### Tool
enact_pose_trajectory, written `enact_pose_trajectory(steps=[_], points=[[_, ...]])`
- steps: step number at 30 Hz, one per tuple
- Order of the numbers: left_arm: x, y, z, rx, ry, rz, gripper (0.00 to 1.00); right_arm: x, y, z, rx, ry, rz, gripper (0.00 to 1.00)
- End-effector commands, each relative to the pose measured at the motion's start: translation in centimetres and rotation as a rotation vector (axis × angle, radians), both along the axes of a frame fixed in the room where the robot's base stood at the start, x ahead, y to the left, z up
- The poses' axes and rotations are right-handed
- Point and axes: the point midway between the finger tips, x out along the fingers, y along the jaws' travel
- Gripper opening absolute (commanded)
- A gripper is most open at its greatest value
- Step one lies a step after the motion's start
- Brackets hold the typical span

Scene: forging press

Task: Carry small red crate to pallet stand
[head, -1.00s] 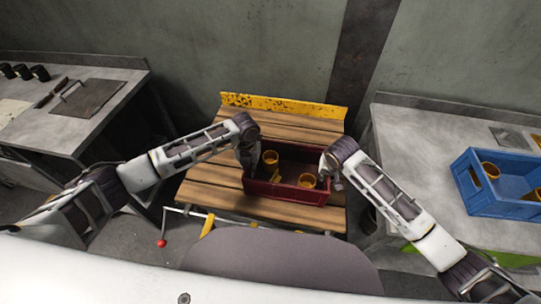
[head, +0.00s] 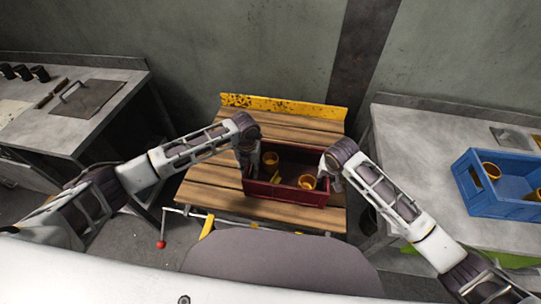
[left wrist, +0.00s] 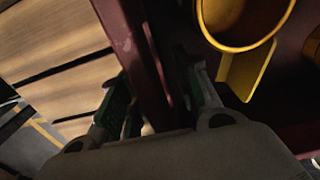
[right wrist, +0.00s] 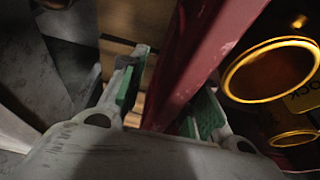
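The small red crate (head: 290,193) sits on the wooden slats of the pallet stand (head: 210,189). It holds yellow cups (head: 307,182) and a smaller yellow piece (head: 276,180). My left gripper (head: 246,168) is at the crate's left end; in the left wrist view its fingers (left wrist: 160,105) straddle the red wall (left wrist: 150,75). My right gripper (head: 334,178) is at the right end; in the right wrist view its fingers (right wrist: 165,100) straddle the wall (right wrist: 190,60), with a gap on the outer side. Both grippers look open. The crate's underside is hidden.
A yellow back rail (head: 285,109) edges the stand's far side. A grey bench (head: 440,150) with a blue crate (head: 500,207) stands at the right. Another grey bench (head: 60,135) with a flat plate and black cups stands at the left. A red-knobbed lever (head: 161,244) is at the front left.

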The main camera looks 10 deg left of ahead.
Motion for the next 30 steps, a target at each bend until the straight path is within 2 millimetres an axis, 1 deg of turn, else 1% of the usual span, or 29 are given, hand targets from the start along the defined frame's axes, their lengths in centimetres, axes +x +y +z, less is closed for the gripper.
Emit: enact_pose_trajectory(steps=[5, 18, 21, 25, 30], points=[[0.1, 0.0, 1.9, -0.001, -0.002, 0.000, 0.32, 0.0, 0.0, 0.0, 0.000, 0.000, 0.000, 0.32], [0.1, 0.0, 8.3, 0.000, -0.002, 0.000, 0.32, 0.0, 0.0, 0.0, 0.000, 0.000, 0.000, 0.32], [0.1, 0.0, 9.5, 0.000, -0.002, 0.000, 0.32, 0.0, 0.0, 0.0, 0.000, 0.000, 0.000, 0.32], [0.1, 0.0, 10.6, 0.000, -0.001, 0.000, 0.32, 0.0, 0.0, 0.0, 0.000, 0.000, 0.000, 0.32], [0.0, 0.1, 11.2, 0.001, 0.001, 0.000, 0.32, 0.0, 0.0, 0.0, 0.000, 0.000, 0.000, 0.32]])
